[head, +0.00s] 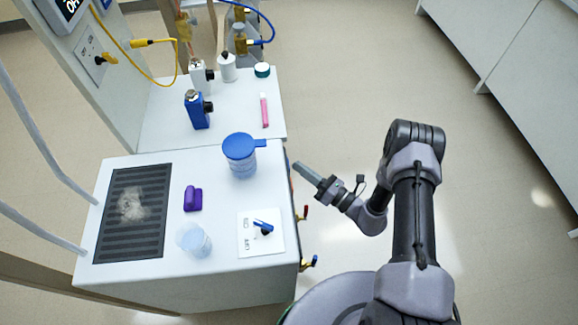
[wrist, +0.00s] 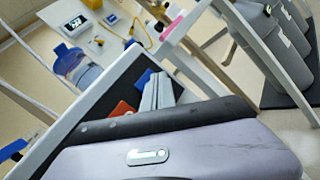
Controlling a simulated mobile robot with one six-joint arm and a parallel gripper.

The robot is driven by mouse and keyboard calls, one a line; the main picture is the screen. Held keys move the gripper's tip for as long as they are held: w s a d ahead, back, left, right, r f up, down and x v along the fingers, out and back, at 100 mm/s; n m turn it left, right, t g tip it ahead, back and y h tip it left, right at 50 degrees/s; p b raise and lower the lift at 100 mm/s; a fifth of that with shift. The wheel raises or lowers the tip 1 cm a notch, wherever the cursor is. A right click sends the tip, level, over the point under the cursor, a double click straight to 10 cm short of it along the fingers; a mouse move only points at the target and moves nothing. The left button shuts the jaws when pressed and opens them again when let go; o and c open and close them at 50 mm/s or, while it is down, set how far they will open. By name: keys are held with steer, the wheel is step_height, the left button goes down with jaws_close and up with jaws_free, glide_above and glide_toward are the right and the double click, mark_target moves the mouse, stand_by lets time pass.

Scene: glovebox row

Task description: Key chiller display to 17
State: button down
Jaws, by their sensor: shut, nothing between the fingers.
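The white cabinet (head: 125,280) with a dark vent grille on top stands left of my arm; I take it to be the chiller. Its right side is seen almost edge-on in the head view. In the wrist view its dark front panel (wrist: 100,112) lies beyond my gripper, with an orange part (wrist: 123,110) and a blue part on it. No display digits or keys can be read there. My gripper (head: 302,171) is shut and empty, just right of the cabinet edge. It also shows in the wrist view (wrist: 155,92), its fingers together, partly covering the panel. I cannot tell whether it touches.
A blue-lidded jug (head: 240,155), purple object (head: 193,198), clear cup (head: 196,242) and switch plate (head: 273,243) are on the cabinet top. A lit screen (head: 66,8) is at upper left. Floor to the right is clear.

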steer(key=shift+s+a, duration=0.1)
steer(key=shift+a, duration=0.35)
stand_by(0.6)
steer(key=shift+d, duration=0.8)
steer(key=shift+w+d+b, duration=0.2)
steer(key=shift+d+b, duration=0.15)
steer(key=shift+d, duration=0.45)
steer(key=shift+w+d+b, duration=0.25)
steer(key=shift+d+b, duration=0.05)
steer(key=shift+d, duration=0.55)
steer(key=shift+w+d+b, duration=0.2)
steer(key=shift+d+b, duration=0.15)
steer(key=shift+d, duration=0.45)
stand_by(0.8)
